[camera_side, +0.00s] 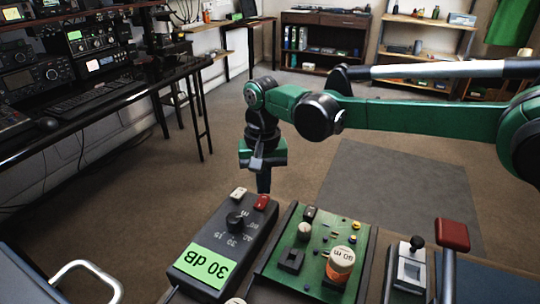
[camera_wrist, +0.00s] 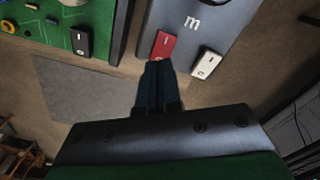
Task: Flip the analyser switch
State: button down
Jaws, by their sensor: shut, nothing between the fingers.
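No label reading "analyser" is legible, so I cannot tell which switch it names. A dark grey box (camera_side: 222,245) with a green "30 dB" label has a red rocker switch (camera_side: 262,202) and a white rocker switch (camera_side: 239,193) at its far end. A green board (camera_side: 318,222) beside it carries a black rocker switch (camera_side: 310,212). My gripper (camera_side: 264,188) is shut and empty, pointing down near the red switch. In the wrist view, my fingertips (camera_wrist: 157,66) are just below the red switch (camera_wrist: 163,45), with the white switch (camera_wrist: 206,63) to the right. Contact is unclear.
The grey box has a black knob (camera_side: 237,220). Further right are a ball-topped lever (camera_side: 417,243) and a red-topped lever (camera_side: 452,235). Open floor lies beyond the panels.

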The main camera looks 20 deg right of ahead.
aim_at(265, 197)
jog(key=shift+f, duration=0.75)
dwell(0.3)
jog(key=shift+r, duration=3.5)
jog(key=shift+d, duration=0.1)
jog(key=s+d+r+n+t, duration=0.1)
jog(key=s+d+r+t, duration=0.2)
jog(key=d, duration=0.5)
jog(key=s+d+r+n+t, duration=0.1)
jog(key=s+d+r+t, duration=0.1)
jog(key=s+d, duration=0.45)
jog(key=s+d+f+n+t, duration=0.1)
jog(key=s+d+f+t, duration=0.1)
jog(key=s+d+f, duration=0.2)
jog(key=shift+s+d, duration=0.7)
jog(key=shift+d, duration=0.15)
